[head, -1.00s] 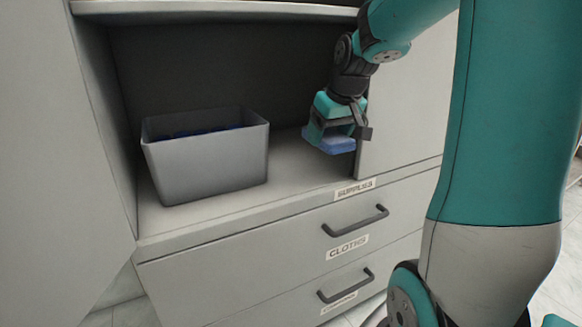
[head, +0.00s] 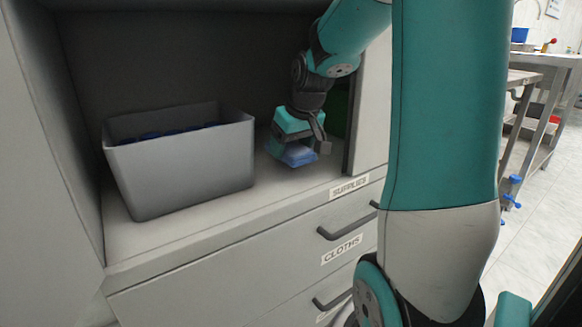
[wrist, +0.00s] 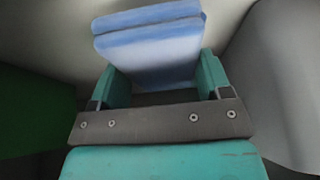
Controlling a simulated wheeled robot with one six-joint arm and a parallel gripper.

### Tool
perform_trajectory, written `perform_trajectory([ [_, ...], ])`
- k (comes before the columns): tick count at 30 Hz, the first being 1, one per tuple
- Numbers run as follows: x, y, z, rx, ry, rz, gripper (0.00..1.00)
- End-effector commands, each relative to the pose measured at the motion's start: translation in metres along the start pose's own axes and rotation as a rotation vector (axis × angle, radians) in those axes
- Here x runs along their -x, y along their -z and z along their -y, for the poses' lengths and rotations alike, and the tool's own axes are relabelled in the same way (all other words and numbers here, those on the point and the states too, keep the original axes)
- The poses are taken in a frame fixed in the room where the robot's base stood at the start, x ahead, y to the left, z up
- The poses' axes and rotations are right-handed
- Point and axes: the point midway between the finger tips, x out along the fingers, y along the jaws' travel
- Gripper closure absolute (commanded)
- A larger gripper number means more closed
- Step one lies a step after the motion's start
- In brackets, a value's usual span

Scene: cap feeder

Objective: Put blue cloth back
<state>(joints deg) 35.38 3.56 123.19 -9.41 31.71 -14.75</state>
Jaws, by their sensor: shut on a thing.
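The blue cloth (head: 297,155), folded into a flat block, is held in my gripper (head: 294,150) over the shelf inside the open cabinet. In the wrist view the cloth (wrist: 150,50) sits between the two teal fingers of my gripper (wrist: 160,82), which is shut on it. A grey bin (head: 185,170) stands on the shelf to the left of my gripper, with dark blue contents (head: 175,132) low inside. A closed drawer labelled CLOTHS (head: 342,248) is below the shelf. Whether the cloth touches the shelf is hard to tell.
The SUPPLIES label (head: 349,187) is on the shelf's front edge. A cabinet door panel (head: 370,130) stands right of my gripper, with something green (head: 340,108) behind its edge. A metal workbench (head: 545,95) stands far right. The shelf between bin and gripper is narrow but clear.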

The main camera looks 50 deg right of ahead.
Motion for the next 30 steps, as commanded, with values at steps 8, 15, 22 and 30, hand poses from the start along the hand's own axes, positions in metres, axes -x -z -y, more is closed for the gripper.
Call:
perform_trajectory([
  [8, -0.038, -0.016, 0.000, 0.000, 0.000, 0.001, 0.51],
  [15, -0.036, -0.015, 0.000, 0.000, 0.000, 0.001, 0.51],
  [22, -0.038, -0.016, 0.000, 0.000, 0.000, 0.002, 0.03],
  [30, -0.037, -0.016, 0.000, 0.000, 0.000, 0.001, 0.03],
])
